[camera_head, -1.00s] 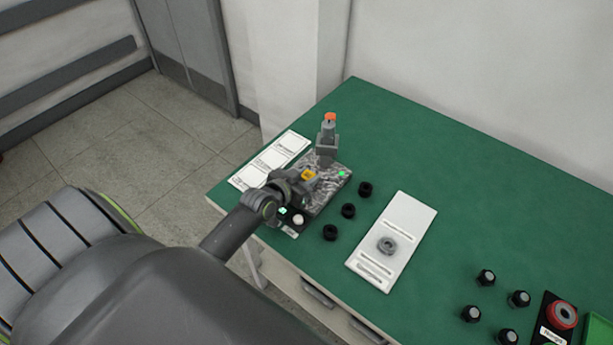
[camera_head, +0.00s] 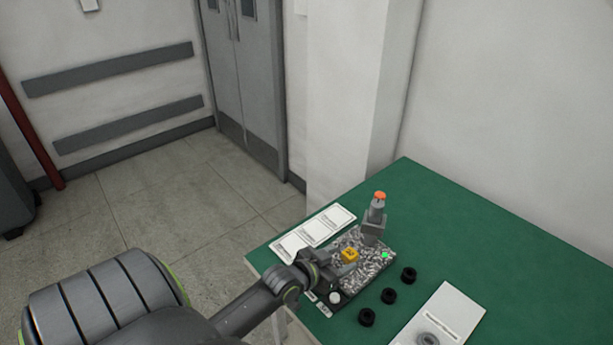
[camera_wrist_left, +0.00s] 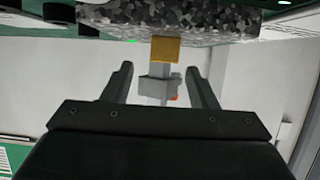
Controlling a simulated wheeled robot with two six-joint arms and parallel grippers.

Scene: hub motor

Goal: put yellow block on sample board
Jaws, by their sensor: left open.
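The yellow block (camera_head: 349,255) sits on the grey speckled sample board (camera_head: 376,254) near the table's left end. In the left wrist view the yellow block (camera_wrist_left: 166,49) lies against the speckled board (camera_wrist_left: 215,20), ahead of the fingers and between their lines. My left gripper (camera_head: 338,264) is just in front of the block in the head view. My right gripper is not in view.
A grey device with an orange top (camera_head: 375,212) stands at the board's far edge. A white printed sheet (camera_head: 313,232) lies behind the board. Black round parts (camera_head: 389,296) and a white card (camera_head: 440,318) with a grey ring lie to the right. The green table (camera_head: 480,240) is clear at the back.

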